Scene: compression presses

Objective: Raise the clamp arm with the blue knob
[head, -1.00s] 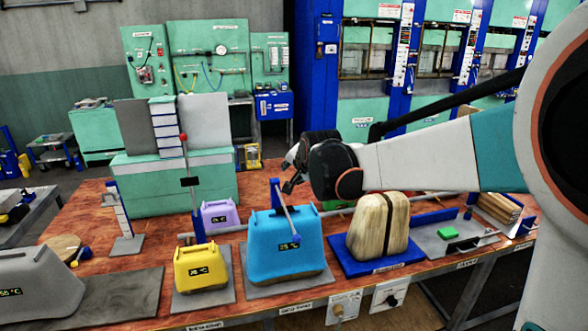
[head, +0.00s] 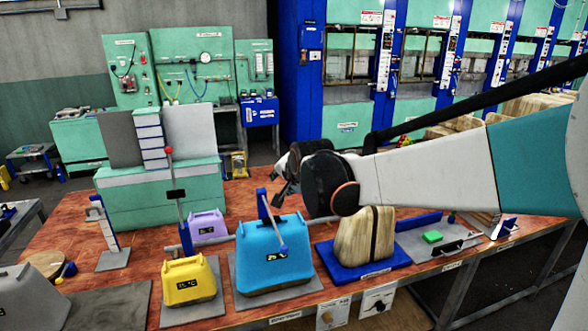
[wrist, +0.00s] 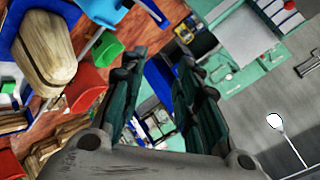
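A clamp arm (head: 272,219) slants down in front of the blue box (head: 262,270) from a blue upright bracket (head: 262,204). Its small blue knob (head: 283,247) is at the lower end, against the box's front. Another blue knob (head: 70,269) shows at the left beside a grey box. My gripper (head: 284,182) is above and behind the blue box's top, to the right of the bracket, apart from the knob. The wrist view shows its two fingers spread (wrist: 158,72), with nothing between them. The knob cannot be made out in the wrist view.
A clamp arm with a red knob (head: 168,151) stands upright behind the yellow box (head: 190,283). A purple box (head: 208,228) is behind. A tan block (head: 364,237) on a blue base stands right of the blue box. Blue presses (head: 305,90) stand behind the table.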

